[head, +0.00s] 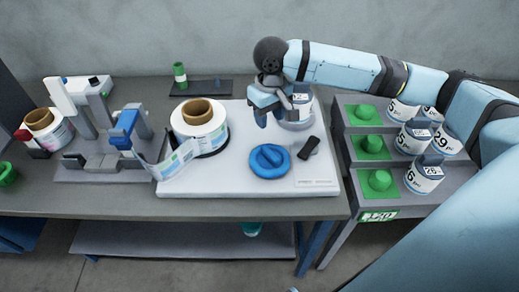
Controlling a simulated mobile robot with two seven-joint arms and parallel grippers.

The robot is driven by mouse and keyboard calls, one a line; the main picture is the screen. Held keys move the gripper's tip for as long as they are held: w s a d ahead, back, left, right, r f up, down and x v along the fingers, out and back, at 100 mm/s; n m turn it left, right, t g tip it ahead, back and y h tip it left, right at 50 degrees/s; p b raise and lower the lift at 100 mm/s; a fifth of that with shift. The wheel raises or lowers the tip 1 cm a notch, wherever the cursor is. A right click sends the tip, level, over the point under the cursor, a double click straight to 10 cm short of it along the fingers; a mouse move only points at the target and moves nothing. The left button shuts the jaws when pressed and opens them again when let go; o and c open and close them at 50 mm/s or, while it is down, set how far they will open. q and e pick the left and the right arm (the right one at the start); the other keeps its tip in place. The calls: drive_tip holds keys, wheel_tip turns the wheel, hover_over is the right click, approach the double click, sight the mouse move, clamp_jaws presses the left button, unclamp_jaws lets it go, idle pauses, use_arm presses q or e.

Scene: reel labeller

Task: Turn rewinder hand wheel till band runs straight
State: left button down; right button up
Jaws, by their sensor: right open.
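The blue hand wheel (269,161) lies flat on the front right of the white rewinder base (232,179). The band (181,158) runs from the label roll (199,126) on the rewinder to the left, where it shows labels and hangs at a slant. My right gripper (262,118) reaches in from the right. It is open, above and behind the hand wheel, and apart from it. My left gripper is not in view.
A small black handle (309,147) stands beside the wheel on the right. The grey labeller (104,150) with a blue part is at the left, with another roll (47,130). A stepped rack (362,157) with green knobs and several numbered jars is at the right.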

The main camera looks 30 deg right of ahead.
sight(269, 151)
wheel_tip(269, 151, down, 14)
drive_tip(key=shift+s+d+r, duration=0.1)
drive_tip(key=shift+r, duration=0.15)
drive_tip(key=shift+c, duration=0.4)
clamp_jaws()
drive_tip(key=m+p, duration=0.1)
drive_tip(key=p, duration=0.2)
drive_tip(key=m+p, duration=0.1)
drive_tip(key=p, duration=0.1)
drive_tip(key=shift+r+p, duration=0.25)
drive_tip(key=shift+p, duration=0.15)
drive_tip(key=shift+f, duration=0.1)
drive_tip(key=shift+f+m, duration=0.1)
drive_tip(key=shift+m, duration=0.2)
drive_tip(key=shift+o, duration=0.4)
unclamp_jaws()
